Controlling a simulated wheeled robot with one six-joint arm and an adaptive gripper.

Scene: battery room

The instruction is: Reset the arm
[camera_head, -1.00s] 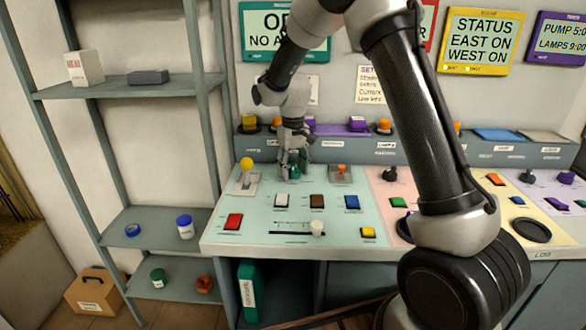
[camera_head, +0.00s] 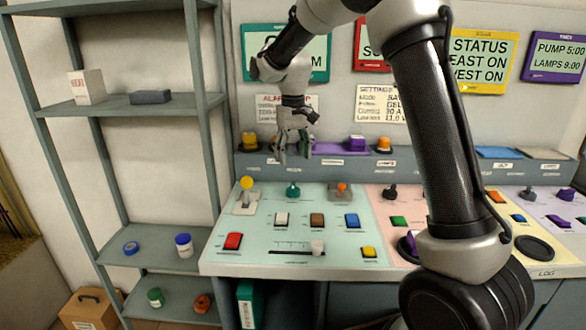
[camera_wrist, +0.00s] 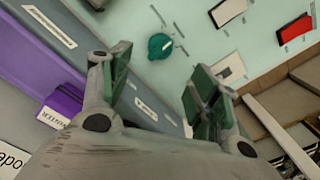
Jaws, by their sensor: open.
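My gripper (camera_head: 293,150) hangs in the air above the back of the control desk (camera_head: 215,262), in front of the raised grey ledge. It is open and empty, and its two fingers stand apart in the wrist view (camera_wrist: 160,95). A teal knob (camera_head: 293,190) sits on the pale green panel below the gripper, apart from it. The knob also shows in the wrist view (camera_wrist: 160,46), beyond the fingertips. My arm reaches across the picture and hides part of the panels and wall signs.
On the green panel stand a yellow-knobbed lever (camera_head: 246,184), an orange-topped control (camera_head: 341,189), a red button (camera_head: 233,241) and a white slider knob (camera_head: 317,247). A purple block (camera_head: 357,143) is on the ledge right of the gripper. A grey shelf (camera_head: 130,105) stands at left.

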